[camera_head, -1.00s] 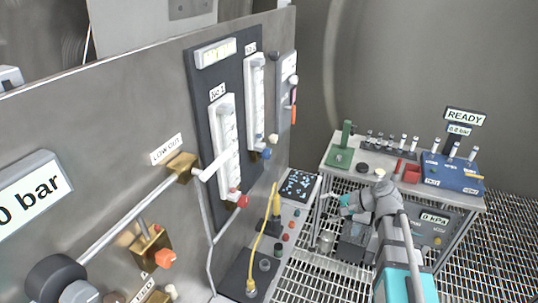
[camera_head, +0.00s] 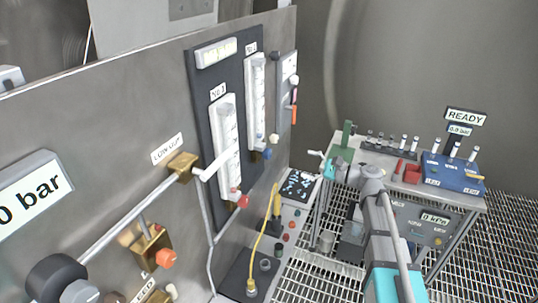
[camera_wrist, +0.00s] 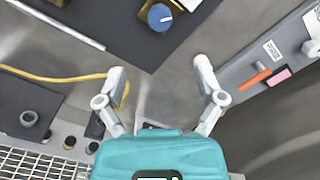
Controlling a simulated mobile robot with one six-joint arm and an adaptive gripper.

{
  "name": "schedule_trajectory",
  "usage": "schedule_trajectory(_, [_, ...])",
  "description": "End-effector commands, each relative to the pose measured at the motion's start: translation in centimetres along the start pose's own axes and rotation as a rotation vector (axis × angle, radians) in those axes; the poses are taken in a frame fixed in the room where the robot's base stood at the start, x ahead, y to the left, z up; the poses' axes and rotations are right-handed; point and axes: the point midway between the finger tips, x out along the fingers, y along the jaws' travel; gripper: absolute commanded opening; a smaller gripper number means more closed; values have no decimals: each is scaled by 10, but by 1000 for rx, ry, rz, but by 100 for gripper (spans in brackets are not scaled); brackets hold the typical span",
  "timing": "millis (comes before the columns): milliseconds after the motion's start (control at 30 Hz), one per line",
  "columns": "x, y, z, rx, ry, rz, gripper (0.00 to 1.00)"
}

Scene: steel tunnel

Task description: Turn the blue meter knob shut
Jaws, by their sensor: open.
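The blue meter knob (camera_head: 267,154) sits at the foot of the right-hand flow meter tube on the dark panel. In the wrist view the blue knob (camera_wrist: 160,17), with a white pointer line, is near the top edge, beyond my fingertips. My gripper (camera_wrist: 158,72) is open, with its two pale fingers spread and nothing between them. In the head view my gripper (camera_head: 316,163) is to the right of the knob, apart from it, and its fingers are small there.
A red knob (camera_head: 238,199) sits on the left meter (camera_head: 226,140). A yellow hose (camera_head: 266,230) runs below the panel. A side unit with an orange handle (camera_wrist: 255,78) stands on the right in the wrist view. A bench (camera_head: 330,152) stands behind my arm.

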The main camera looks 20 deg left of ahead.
Motion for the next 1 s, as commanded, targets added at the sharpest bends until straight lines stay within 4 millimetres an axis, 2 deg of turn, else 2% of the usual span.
schedule_trajectory(267, [7, 0, 0, -1, 1, 1, 87])
schedule_trajectory(467, [24, 0, -1, -2, 0, 2, 87])
schedule_trajectory(1000, [101, -1, -1, -2, 0, 2, 87])
